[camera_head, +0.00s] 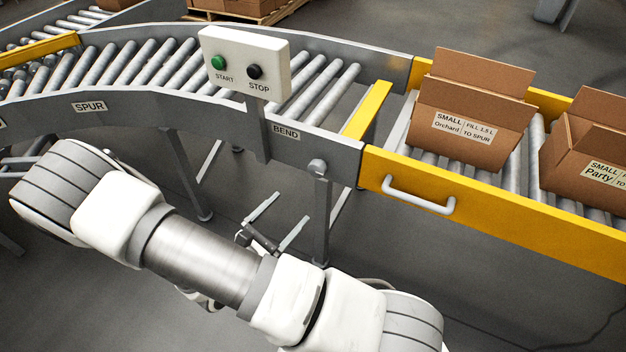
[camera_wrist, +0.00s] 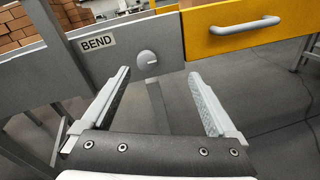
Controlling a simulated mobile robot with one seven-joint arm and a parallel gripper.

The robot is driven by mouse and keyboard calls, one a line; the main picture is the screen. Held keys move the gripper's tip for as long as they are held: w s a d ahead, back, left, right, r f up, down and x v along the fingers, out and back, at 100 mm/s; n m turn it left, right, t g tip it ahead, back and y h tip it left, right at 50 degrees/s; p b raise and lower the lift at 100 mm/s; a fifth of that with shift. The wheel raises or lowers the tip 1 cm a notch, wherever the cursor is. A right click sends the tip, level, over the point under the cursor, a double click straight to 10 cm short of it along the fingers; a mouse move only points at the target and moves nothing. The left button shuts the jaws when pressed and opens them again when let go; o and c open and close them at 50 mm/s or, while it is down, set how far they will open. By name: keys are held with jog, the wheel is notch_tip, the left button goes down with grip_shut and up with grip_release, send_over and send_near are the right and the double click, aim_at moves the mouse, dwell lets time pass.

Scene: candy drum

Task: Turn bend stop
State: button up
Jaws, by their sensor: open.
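The bend stop appears as a round grey knob (camera_head: 317,167) on the side rail of the conveyor, just right of the BEND label (camera_head: 286,131). In the wrist view the knob (camera_wrist: 147,58) shows a small pale mark at its lower right. The BEND label (camera_wrist: 98,42) is to its left there. My gripper (camera_head: 294,206) is open and empty, below and left of the knob in the head view. In the wrist view my gripper (camera_wrist: 158,75) has its fingers spread to either side, with the knob seen between and beyond the tips, apart from them.
A control box (camera_head: 244,63) with green START and black STOP buttons stands above the rail on a post. Right of the knob is a yellow section with a white handle (camera_head: 418,195). Open cartons (camera_head: 470,110) sit on its rollers. A conveyor leg (camera_head: 322,220) stands below the knob.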

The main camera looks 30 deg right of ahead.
notch_tip(320, 180, down, 4)
jog(key=a+n+t, duration=0.1)
jog(key=n+t, duration=0.1)
jog(key=n, duration=0.1)
jog(key=b, duration=0.4)
send_near(316, 171)
jog(key=shift+y, duration=0.4)
jog(key=x, duration=0.9)
jog(key=shift+r, duration=0.25)
jog(key=shift+s, duration=0.1)
jog(key=shift+c, duration=0.3)
jog(key=c, duration=1.3)
